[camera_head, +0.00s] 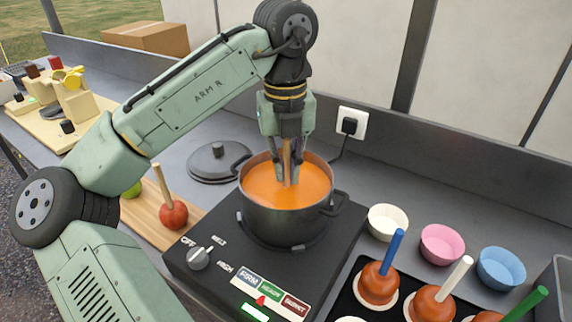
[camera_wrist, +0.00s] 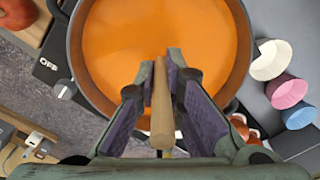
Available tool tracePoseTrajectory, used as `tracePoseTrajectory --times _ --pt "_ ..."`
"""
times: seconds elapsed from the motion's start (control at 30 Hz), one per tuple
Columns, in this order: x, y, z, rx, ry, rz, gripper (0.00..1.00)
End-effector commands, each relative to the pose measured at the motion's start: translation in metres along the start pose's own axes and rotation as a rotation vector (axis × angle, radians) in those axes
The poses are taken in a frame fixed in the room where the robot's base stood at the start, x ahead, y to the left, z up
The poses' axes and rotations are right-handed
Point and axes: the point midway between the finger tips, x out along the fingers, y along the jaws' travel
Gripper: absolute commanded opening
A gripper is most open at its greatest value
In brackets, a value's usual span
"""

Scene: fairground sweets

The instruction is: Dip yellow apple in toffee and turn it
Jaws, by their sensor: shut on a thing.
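My gripper (camera_head: 287,150) is shut on a wooden stick (camera_wrist: 162,115), and in the head view it points straight down over the pot. The stick runs down into the orange toffee (camera_head: 285,188). No apple shows on its end in either view, so anything below the surface is hidden. The dark pot (camera_head: 285,222) stands on the black cooker (camera_head: 215,255). In the wrist view the toffee (camera_wrist: 150,40) fills most of the pot's opening, and the stick lies between my two fingers.
A red apple with a stick (camera_head: 173,215) and a green apple (camera_head: 132,190) are on a wooden board at left. The pot lid (camera_head: 218,163) lies behind. Paper cups (camera_head: 442,244) and coated apples with coloured sticks (camera_head: 378,283) are at right.

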Motion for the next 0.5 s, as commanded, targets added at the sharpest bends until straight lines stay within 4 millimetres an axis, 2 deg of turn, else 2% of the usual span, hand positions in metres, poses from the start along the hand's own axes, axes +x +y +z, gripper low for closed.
tracePoseTrajectory --times 0.1,0.23,0.5 --pt "-0.0002 0.0 0.0 0.122 0.001 0.0 0.0" --pt "-0.0002 0.0 0.0 0.153 0.001 0.0 0.0" --pt "-0.0002 0.0 0.0 -0.2 -0.002 0.0 0.0"
